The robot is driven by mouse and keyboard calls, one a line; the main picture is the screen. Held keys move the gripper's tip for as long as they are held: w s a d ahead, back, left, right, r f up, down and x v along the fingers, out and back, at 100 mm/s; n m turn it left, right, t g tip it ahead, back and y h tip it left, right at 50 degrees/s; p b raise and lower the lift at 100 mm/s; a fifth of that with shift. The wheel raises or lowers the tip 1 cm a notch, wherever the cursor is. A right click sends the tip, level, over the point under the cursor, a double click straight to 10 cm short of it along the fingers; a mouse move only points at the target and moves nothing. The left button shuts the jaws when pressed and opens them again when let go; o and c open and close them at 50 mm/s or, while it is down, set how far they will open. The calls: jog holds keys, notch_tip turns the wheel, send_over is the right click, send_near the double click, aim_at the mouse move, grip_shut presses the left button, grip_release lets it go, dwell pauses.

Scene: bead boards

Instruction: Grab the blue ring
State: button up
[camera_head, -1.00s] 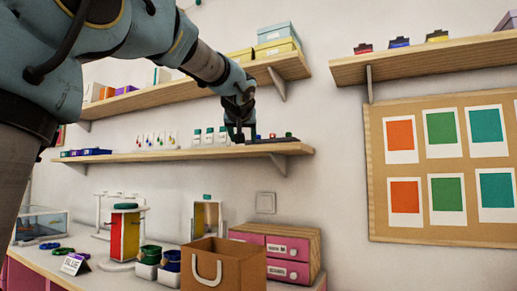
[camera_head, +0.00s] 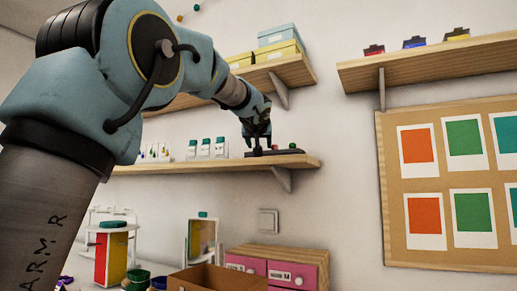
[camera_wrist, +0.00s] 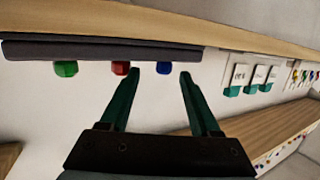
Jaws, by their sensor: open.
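A small blue piece (camera_wrist: 164,69) stands on a dark board (camera_wrist: 100,50), in a row with a red piece (camera_wrist: 120,68) and a green piece (camera_wrist: 66,69). Whether it is a ring does not show. The wrist view is upside down. My gripper (camera_wrist: 160,73) is open, its two green fingers pointing at the board with the blue piece between their tips; I cannot tell if they touch it. In the head view my gripper (camera_head: 259,150) is at the left part of the board (camera_head: 284,153) and hides the blue piece.
The board lies on a wooden wall shelf (camera_head: 215,166). White jars with green caps (camera_head: 205,148) stand to its left. A higher shelf (camera_head: 265,76) with boxes is above my forearm.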

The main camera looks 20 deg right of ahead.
jog(key=p+x, duration=0.3)
jog(key=x, duration=0.1)
jog(key=shift+w+a+r, duration=0.2)
jog(key=shift+w+r, duration=0.1)
jog(key=shift+w+d+f, duration=0.15)
jog(key=shift+w+d, duration=0.05)
jog(key=shift+w, duration=0.05)
grip_shut()
